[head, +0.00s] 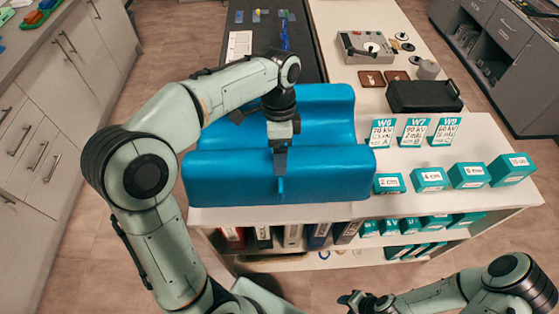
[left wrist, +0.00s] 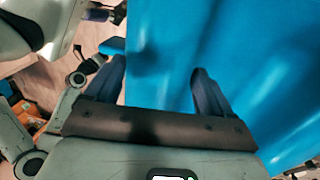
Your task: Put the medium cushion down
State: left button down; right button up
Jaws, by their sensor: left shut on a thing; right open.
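The medium cushion, a large glossy blue block with a trough across it (head: 325,165), is at the left part of the white table, its front face near the table's front edge. Whether its underside touches the top cannot be told. My left gripper (head: 281,178) reaches down from above and is shut on the cushion's front ridge, one finger showing on the front face. The cushion (left wrist: 165,50) fills much of the left wrist view, between and beyond the fingers of my left gripper (left wrist: 157,88). My right gripper (head: 358,300) is open and empty, low in front of the table.
Right of the cushion stand teal labelled boxes (head: 467,175) and cards (head: 412,132) on the white table (head: 440,205). A black case (head: 424,96) is behind them. Grey drawers (head: 60,90) stand at the left, with open floor between.

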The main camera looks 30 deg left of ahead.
pick_arm(q)
jog(key=x, duration=0.4)
jog(key=shift+w+a+f, duration=0.2)
jog(key=shift+w+f, duration=0.1)
grip_release()
